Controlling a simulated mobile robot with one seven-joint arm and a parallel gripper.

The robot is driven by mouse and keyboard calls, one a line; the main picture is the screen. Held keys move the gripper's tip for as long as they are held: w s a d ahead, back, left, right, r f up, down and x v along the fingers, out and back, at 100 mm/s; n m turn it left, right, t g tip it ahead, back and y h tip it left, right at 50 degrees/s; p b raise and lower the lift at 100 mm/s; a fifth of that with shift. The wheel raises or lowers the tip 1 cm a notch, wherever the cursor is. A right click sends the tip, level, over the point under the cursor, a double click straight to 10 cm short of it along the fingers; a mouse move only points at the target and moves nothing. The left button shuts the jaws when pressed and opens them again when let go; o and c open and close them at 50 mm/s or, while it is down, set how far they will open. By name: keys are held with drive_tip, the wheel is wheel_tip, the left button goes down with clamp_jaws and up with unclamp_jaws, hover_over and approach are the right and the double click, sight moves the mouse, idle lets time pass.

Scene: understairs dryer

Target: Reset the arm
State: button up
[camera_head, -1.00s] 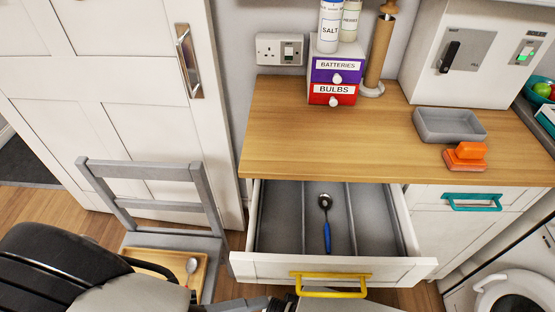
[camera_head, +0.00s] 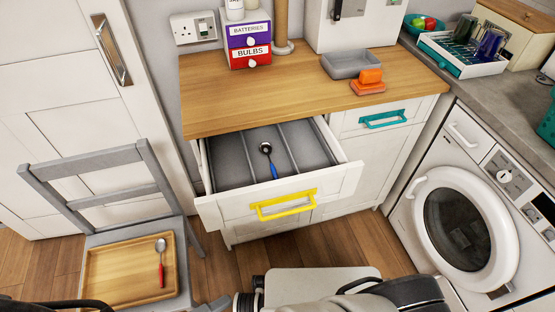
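My arm shows along the bottom edge, with its dark and grey links at the bottom right. The gripper's fingers cannot be made out. An open drawer (camera_head: 333,187) with a yellow handle (camera_head: 284,205) juts out below the wooden worktop. A spoon with a blue handle (camera_head: 272,168) lies in its middle compartment. A spoon with a red handle (camera_head: 161,266) lies on a wooden tray (camera_head: 105,283) on the grey chair (camera_head: 78,201).
The worktop (camera_head: 225,102) bears a purple and red drawer box (camera_head: 248,44), a grey tray (camera_head: 351,66) and an orange object (camera_head: 368,83). A washing machine (camera_head: 444,180) stands at the right, its round door seemingly shut. Wood floor (camera_head: 222,262) shows between chair and drawer.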

drive_tip(key=w+d+r+m+g+y+p, duration=0.4)
drive_tip(key=w+r, duration=0.3)
drive_tip(key=r, duration=0.4)
drive_tip(key=w+d+r+m+g+y+p, duration=0.25)
drive_tip(key=w+r+g+p, duration=0.35)
drive_tip(key=r, duration=0.5)
drive_tip(key=w+d+r+m+t+y+p, duration=0.2)
drive_tip(key=d+r+m+t+y+p, duration=0.1)
drive_tip(key=d+r, duration=0.6)
drive_tip(key=w+d+r+m+t+y+p, duration=0.3)
drive_tip(key=d+r, duration=0.6)
drive_tip(key=r, duration=0.3)
drive_tip(key=shift+w+d+r+m+t+p, duration=0.3)
drive_tip(key=shift+r+m+p, duration=0.15)
drive_tip(key=shift+p, duration=0.15)
